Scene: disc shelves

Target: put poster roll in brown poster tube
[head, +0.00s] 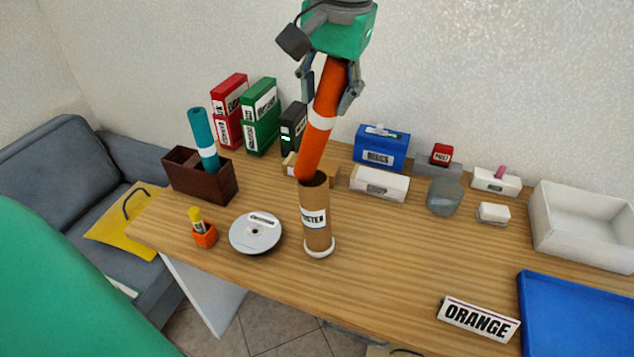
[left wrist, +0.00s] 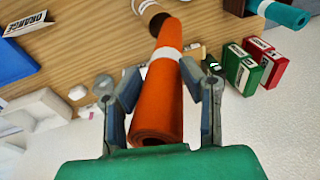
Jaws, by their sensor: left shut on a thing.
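The poster roll (head: 317,128) is orange with a white band. My left gripper (head: 331,88) is shut on its upper part and holds it slightly tilted, its lower end to the left. The brown poster tube (head: 317,217) stands upright on the table with a white base and a label. My right gripper is not in view.
A brown box (head: 183,179) holds a teal roll (head: 203,138). Binders, a blue box (head: 381,148) and a white tray (head: 585,227) line the back and right. The front middle is clear.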

